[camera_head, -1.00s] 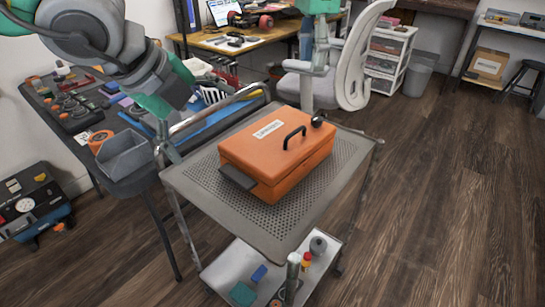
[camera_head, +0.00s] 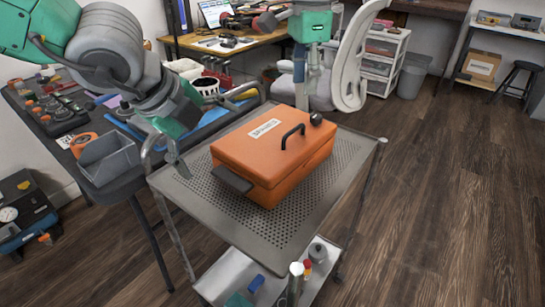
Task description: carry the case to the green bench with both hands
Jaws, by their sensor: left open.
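The orange case (camera_head: 273,155) lies flat on the perforated grey top of a cart (camera_head: 180,200). I see no green bench.
A dark table with a grey bin (camera_head: 108,157) stands left of the cart. The cart's lower shelf (camera_head: 232,272) holds small items. A wooden desk (camera_head: 215,45), white chair (camera_head: 350,65) and drawer unit (camera_head: 385,60) stand behind. The wooden floor at right is clear.

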